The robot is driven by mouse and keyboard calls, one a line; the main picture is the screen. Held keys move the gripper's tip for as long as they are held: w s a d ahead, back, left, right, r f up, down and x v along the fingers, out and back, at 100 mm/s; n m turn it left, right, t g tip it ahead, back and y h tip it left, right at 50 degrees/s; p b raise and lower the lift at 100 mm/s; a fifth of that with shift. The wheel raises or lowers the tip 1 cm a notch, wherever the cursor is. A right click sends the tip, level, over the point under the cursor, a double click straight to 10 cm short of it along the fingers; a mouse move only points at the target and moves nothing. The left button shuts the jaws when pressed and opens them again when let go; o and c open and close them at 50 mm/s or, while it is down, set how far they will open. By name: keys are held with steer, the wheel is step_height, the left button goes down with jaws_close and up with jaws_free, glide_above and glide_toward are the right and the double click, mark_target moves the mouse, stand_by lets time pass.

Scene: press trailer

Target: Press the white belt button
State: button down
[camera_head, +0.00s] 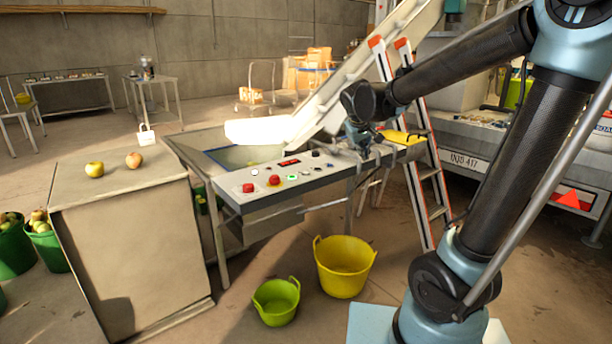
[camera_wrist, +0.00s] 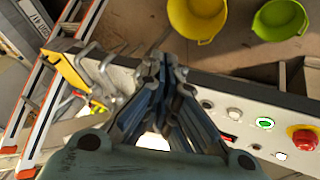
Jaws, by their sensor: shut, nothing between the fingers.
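The control panel (camera_head: 335,174) is a light sloping board on the front of a metal machine. It carries red, green, white and dark controls. A small white round button (camera_head: 306,172) sits right of a green-ringed button (camera_head: 293,177). In the wrist view the white button (camera_wrist: 234,113) lies beside the green one (camera_wrist: 265,123). Another pale button (camera_wrist: 281,156) sits near the red mushroom button (camera_wrist: 303,138). I cannot read any labels. My gripper (camera_head: 364,155) is shut and empty over the panel's right end, away from these buttons; its fingers (camera_wrist: 170,66) point downward.
Metal hooks or bars (camera_wrist: 98,68) stand at the panel's end near my fingers. A red-and-white ladder (camera_head: 412,150) rises behind my gripper. A yellow tub (camera_head: 343,268) and green bucket (camera_head: 276,302) stand on the floor in front. A box-like counter (camera_head: 130,235) with apples is left.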

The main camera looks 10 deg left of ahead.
steer(key=w+a+n+t, duration=0.15)
steer(key=w+a, duration=0.35)
steer(key=a, duration=0.7)
steer(key=n+t+y, duration=0.1)
steer(key=n, duration=0.1)
glide_above(303, 172)
steer(key=shift+s+r+m, duration=0.15)
steer(key=shift+r+m, duration=0.1)
steer(key=shift+r, duration=0.1)
steer(key=shift+d, duration=0.1)
steer(key=shift+f, duration=4.4)
